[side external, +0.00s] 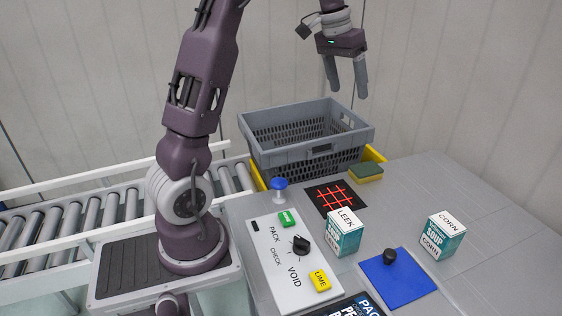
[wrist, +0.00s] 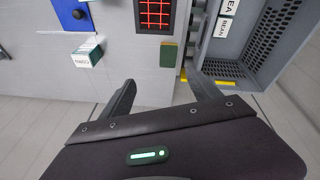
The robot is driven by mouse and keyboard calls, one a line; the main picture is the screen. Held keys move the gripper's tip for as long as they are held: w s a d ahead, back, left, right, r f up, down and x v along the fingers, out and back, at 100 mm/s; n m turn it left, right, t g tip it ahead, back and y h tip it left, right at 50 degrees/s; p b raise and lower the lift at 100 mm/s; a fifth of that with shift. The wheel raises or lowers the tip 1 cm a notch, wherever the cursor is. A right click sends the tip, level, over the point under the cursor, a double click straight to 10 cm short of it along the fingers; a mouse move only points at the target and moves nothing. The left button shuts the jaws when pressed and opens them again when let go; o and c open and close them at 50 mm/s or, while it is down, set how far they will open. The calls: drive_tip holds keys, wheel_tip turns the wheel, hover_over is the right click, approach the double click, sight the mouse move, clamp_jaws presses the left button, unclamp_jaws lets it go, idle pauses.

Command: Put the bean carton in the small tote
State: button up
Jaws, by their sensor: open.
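The bean carton (wrist: 221,29) shows in the wrist view by its white BEAN label, inside the grey tote (wrist: 256,72) near its side wall. It is hidden in the side view by the tote walls. The grey tote (side external: 310,146) stands at the back of the table, with a yellow rim (side external: 375,155) showing below and around it. I cannot tell which of these is the small tote. My gripper (side external: 349,92) is open and empty, high above and to the right of the grey tote; its fingers also show in the wrist view (wrist: 160,82).
Another carton (wrist: 230,7), its label partly cut off, lies beside the bean carton. A leek carton (side external: 345,233), a corn carton (side external: 445,238), a blue pad (side external: 400,278), a sponge (side external: 366,173), a red-grid mat (side external: 335,199) and a switch panel (side external: 285,262) occupy the table. The right side is clear.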

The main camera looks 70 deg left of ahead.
drive_tip(key=s+d+r+m+t, duration=0.1)
drive_tip(key=s+d+r+m, duration=0.15)
drive_tip(key=s+d, duration=1.65)
drive_tip(key=s+d+f+t, duration=0.1)
drive_tip(key=s+d+f, duration=0.3)
drive_tip(key=s, duration=0.3)
drive_tip(key=shift+d+f+m, duration=0.15)
drive_tip(key=shift+f+m, duration=0.2)
drive_tip(key=shift+f, duration=0.1)
